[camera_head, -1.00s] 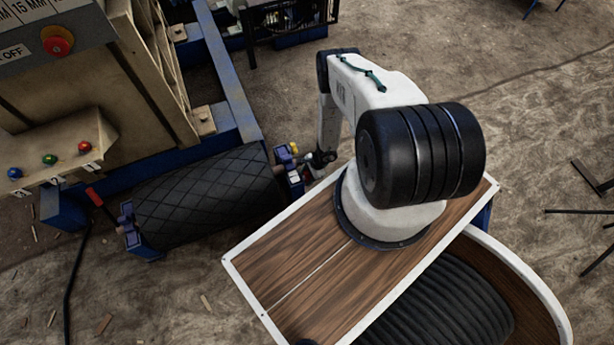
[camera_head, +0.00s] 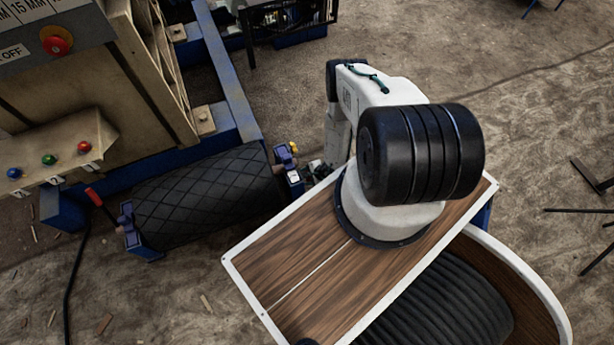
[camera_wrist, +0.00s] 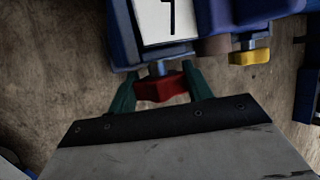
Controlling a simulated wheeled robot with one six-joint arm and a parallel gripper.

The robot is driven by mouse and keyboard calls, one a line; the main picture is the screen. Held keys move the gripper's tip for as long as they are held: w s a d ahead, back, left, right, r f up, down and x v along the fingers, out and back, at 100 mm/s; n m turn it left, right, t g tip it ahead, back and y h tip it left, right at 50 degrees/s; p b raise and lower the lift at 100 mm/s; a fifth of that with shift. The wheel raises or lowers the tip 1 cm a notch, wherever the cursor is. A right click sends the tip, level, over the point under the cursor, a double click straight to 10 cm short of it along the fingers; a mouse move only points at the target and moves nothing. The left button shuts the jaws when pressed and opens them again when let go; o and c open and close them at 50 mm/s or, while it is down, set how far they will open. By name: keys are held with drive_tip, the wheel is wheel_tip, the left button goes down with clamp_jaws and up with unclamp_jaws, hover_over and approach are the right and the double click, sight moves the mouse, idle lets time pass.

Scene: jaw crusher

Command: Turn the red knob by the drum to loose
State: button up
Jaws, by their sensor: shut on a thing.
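The red knob (camera_wrist: 158,90) sits on a short stem under a blue housing (camera_wrist: 122,35) in the wrist view. My gripper (camera_wrist: 161,84) has one green finger on each side of the knob and is shut on it. The knob lies roughly crosswise between the fingers, slightly tilted. A white label (camera_wrist: 166,20) with a black line mark is above it; its meaning cannot be read. In the head view, the black drum (camera_head: 205,195) lies between blue end brackets. My arm hides the red knob there, and my gripper cannot be made out clearly.
A yellow knob (camera_wrist: 250,57) is to the right of the red one; it also shows by the drum in the head view (camera_head: 294,147). A red-handled lever (camera_head: 95,197) stands at the drum's left end. The crusher's blue frame (camera_head: 232,85) rises behind.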

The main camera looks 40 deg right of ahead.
idle(0.4)
drive_tip(key=o, duration=1)
drive_tip(key=shift+v, duration=3.9)
